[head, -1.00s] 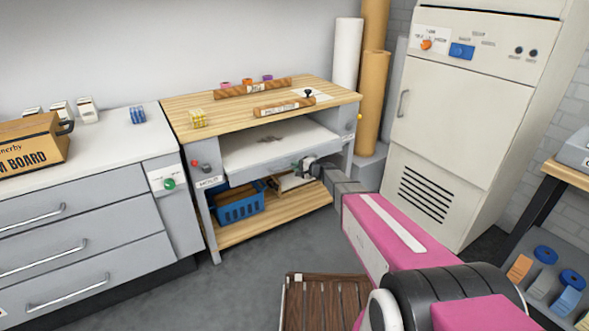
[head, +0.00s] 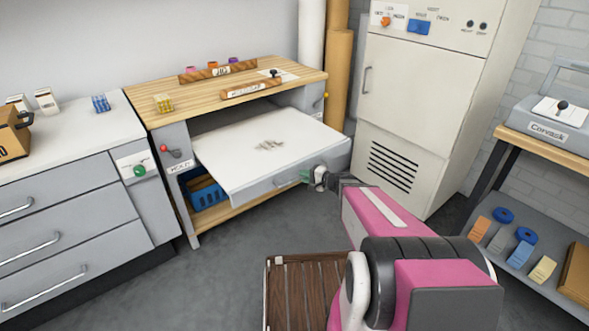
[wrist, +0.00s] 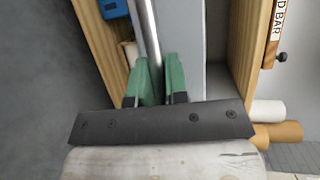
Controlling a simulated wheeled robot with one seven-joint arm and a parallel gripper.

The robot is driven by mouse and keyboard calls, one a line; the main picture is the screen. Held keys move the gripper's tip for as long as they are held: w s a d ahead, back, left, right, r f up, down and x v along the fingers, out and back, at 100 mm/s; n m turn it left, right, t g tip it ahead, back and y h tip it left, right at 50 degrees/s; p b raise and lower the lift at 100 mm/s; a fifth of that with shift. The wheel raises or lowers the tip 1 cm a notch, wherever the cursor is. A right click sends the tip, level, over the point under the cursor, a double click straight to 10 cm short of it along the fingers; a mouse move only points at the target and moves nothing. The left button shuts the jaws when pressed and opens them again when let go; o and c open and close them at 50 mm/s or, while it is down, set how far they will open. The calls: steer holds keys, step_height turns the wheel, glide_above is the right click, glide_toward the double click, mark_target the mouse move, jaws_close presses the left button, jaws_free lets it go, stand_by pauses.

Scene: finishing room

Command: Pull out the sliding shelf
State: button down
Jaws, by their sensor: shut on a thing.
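The sliding shelf (head: 235,165) is a white board with a grey front, standing well out from under the wooden worktop of the bench. Several small grey pieces (head: 270,145) lie on it. My gripper (head: 306,179) is at the right part of the shelf's front edge. In the wrist view its green fingers (wrist: 159,82) are shut around a metal bar handle (wrist: 147,35) that runs along the shelf front. The far ends of the fingers are partly hidden behind the bar.
A blue crate (head: 208,196) sits on the bench's lower board. A slatted brown wooden piece (head: 305,290) is on the floor side near my arm. A white cabinet (head: 410,120) stands at the right.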

steer(key=shift+s+d, duration=0.45)
steer(key=shift+s, duration=0.15)
steer(key=shift+s+d, duration=0.4)
steer(key=shift+s, duration=0.2)
steer(key=c, duration=1.1)
jaws_free()
steer(key=shift+c, duration=0.2)
steer(key=v, duration=1)
steer(key=shift+s+d, duration=0.2)
steer(key=shift+d, duration=0.15)
steer(key=shift+r, duration=0.1)
